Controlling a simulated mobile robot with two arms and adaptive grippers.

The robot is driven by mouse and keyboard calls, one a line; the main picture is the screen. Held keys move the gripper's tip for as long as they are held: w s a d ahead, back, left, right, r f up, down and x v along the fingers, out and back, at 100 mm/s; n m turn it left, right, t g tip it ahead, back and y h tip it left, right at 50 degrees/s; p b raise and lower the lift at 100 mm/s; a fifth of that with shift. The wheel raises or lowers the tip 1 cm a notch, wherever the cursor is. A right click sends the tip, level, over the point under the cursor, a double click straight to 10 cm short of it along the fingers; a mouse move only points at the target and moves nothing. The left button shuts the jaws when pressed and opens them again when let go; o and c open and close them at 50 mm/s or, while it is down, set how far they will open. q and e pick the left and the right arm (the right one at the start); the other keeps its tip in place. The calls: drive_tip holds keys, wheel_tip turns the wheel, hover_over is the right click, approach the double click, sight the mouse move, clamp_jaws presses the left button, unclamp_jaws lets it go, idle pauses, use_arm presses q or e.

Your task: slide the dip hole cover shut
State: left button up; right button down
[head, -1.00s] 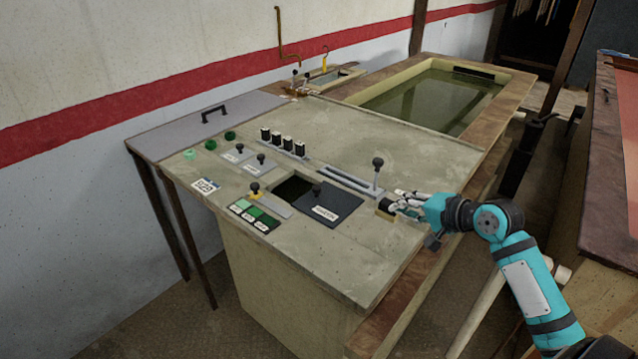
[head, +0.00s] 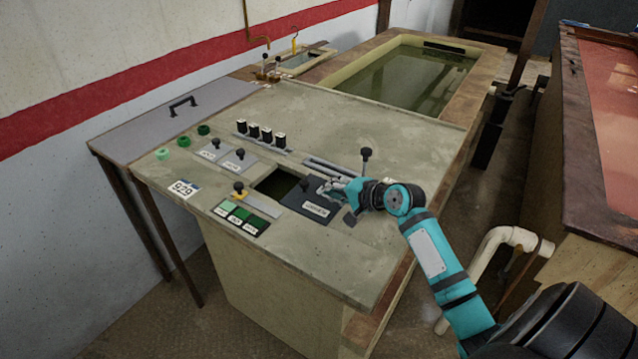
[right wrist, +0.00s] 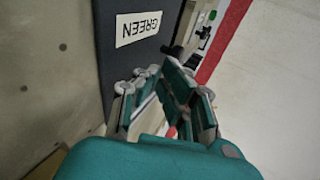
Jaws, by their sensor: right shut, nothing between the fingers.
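The dip hole cover (head: 297,200) is a dark flat plate with a black knob and a white label, lying on the grey console top. In the right wrist view the cover (right wrist: 148,58) shows its label, reading GREEN. To its left the dark dip hole (head: 268,186) is partly uncovered. My right gripper (head: 332,187) is at the right edge of the cover, close to the knob. Its fingers (right wrist: 163,82) are shut and empty; I cannot tell whether they touch the cover. My left gripper is not in view.
Behind the cover stand an upright black-knobbed lever (head: 367,156) and a row of black switches (head: 259,133). Green buttons (head: 240,217) with a small lever (head: 239,187) are left of the hole. A liquid-filled tank (head: 415,80) lies beyond. The console's front right is clear.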

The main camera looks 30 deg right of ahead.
sight(320, 196)
drive_tip(key=w, duration=0.3)
drive_tip(key=shift+a+f+p, duration=0.1)
drive_tip(key=shift+a+p, duration=0.25)
drive_tip(key=shift+w+f, duration=0.1)
drive_tip(key=shift+w, duration=0.15)
drive_tip(key=shift+w+a, duration=0.15)
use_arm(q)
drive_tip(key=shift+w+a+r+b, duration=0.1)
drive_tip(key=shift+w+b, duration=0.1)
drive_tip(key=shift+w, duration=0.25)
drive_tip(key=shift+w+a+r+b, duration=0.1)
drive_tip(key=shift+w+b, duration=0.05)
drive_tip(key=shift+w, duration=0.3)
use_arm(e)
drive_tip(key=w+a, duration=0.4)
drive_tip(key=w, duration=0.7)
drive_tip(key=shift+w+a, duration=0.25)
drive_tip(key=shift+a, duration=0.1)
